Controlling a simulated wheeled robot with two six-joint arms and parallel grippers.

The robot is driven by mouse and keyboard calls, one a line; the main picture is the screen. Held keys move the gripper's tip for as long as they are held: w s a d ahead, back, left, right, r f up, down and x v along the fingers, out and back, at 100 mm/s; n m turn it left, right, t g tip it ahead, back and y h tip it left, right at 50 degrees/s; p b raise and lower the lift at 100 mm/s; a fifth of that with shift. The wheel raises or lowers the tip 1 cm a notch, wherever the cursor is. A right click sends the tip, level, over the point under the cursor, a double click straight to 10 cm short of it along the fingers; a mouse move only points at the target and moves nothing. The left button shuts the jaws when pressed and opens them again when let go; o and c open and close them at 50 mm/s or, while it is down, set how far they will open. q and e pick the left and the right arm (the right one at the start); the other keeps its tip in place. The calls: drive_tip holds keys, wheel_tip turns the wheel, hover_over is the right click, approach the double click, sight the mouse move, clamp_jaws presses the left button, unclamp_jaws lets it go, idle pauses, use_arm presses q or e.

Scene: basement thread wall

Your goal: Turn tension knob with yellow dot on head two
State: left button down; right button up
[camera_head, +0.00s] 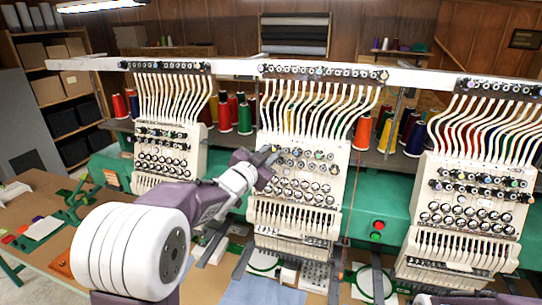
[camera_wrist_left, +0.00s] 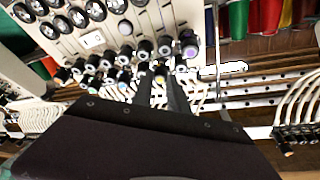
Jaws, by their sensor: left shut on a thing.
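The middle embroidery head (camera_head: 300,215) is a cream panel with rows of black and silver tension knobs. My left gripper (camera_head: 270,156) reaches in from the left and is at the upper left of this panel, at the upper knob rows. In the left wrist view, the knob with the yellow dot (camera_wrist_left: 160,73) shows between the two dark fingers of my left gripper (camera_wrist_left: 161,82). The fingers are shut on it. In the head view the gripper hides this knob.
Other knobs with coloured dots sit close by, such as a purple one (camera_wrist_left: 189,45). Similar heads stand at left (camera_head: 165,155) and right (camera_head: 465,210). White thread tubes (camera_head: 310,105) rise above the panel. Thread cones (camera_head: 362,130) stand behind.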

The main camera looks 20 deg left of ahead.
use_arm(q)
drive_tip(key=m+p, duration=0.1)
drive_tip(key=m, duration=0.1)
drive_tip(key=m+g+h+p, duration=0.1)
drive_tip(key=m, duration=0.2)
drive_tip(key=shift+a+r+h, duration=0.15)
drive_tip(key=shift+r+h, duration=0.05)
drive_tip(key=shift+h, duration=0.1)
drive_tip(key=shift+m+g+p, duration=0.7)
drive_tip(key=shift+m+p, duration=0.15)
drive_tip(key=shift+m, duration=0.65)
drive_tip(key=shift+w+f, duration=0.1)
drive_tip(key=c, duration=1.3)
unclamp_jaws()
drive_tip(key=shift+s+a, duration=0.2)
drive_tip(key=shift+s, duration=0.05)
drive_tip(key=b+v, duration=0.2)
drive_tip(key=v, duration=0.6)
drive_tip(key=shift+s+a, duration=0.15)
drive_tip(key=shift+s, duration=0.05)
